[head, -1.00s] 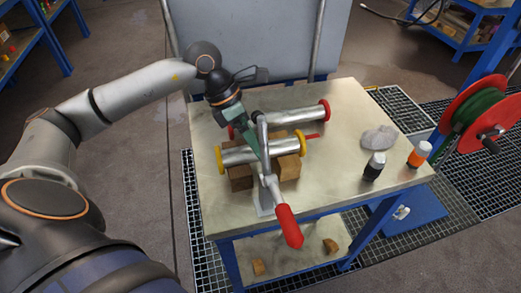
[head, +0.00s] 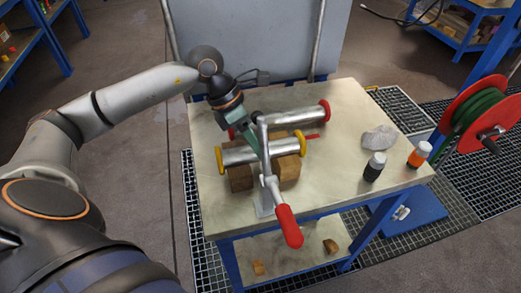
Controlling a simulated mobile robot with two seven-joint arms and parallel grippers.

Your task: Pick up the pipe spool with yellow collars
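The pipe spool with yellow collars (head: 236,157) is a silver tube with a yellow ring at each end. It lies across wooden blocks (head: 240,180) on the table. My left gripper (head: 254,148) comes down from behind, its greenish fingers at the middle of this spool. The fingertips are partly hidden by a metal clamp bar, so I cannot tell whether they are apart or touch the tube. My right gripper is not in view.
A metal clamp with a red handle (head: 288,227) stands in front of the spool and crosses it. A spool with red collars (head: 296,118) lies just behind. A grey lump (head: 379,138), a dark bottle (head: 374,168) and an orange bottle (head: 419,155) stand at the table's right.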

